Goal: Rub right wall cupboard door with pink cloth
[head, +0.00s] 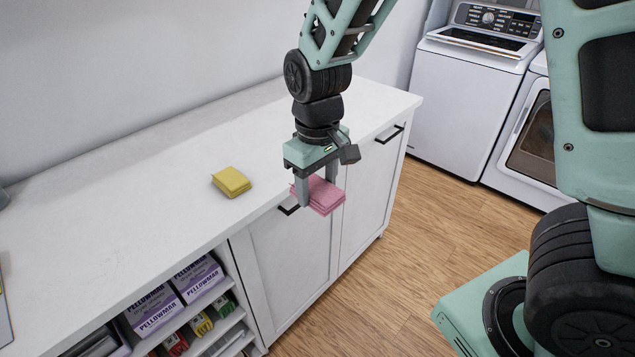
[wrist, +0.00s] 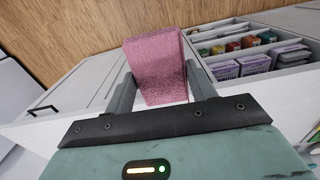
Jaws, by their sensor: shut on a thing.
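A folded pink cloth (head: 321,194) is held between the fingers of my gripper (head: 317,190), near the front edge of the white counter. In the wrist view the pink cloth (wrist: 158,66) sits between both fingers of my gripper (wrist: 163,92), with the wood floor and cabinet fronts beyond it. My gripper points down and is shut on the cloth. Whether the cloth touches the counter edge is hard to tell. The right wall cupboard door is not visible in either view.
A folded yellow cloth (head: 231,182) lies on the counter (head: 120,215). Below are cabinet doors (head: 292,262) with black handles and open shelves with purple boxes (head: 153,311). A washer (head: 470,85) and a front-loading machine (head: 530,140) stand at the right. The wood floor (head: 420,250) is clear.

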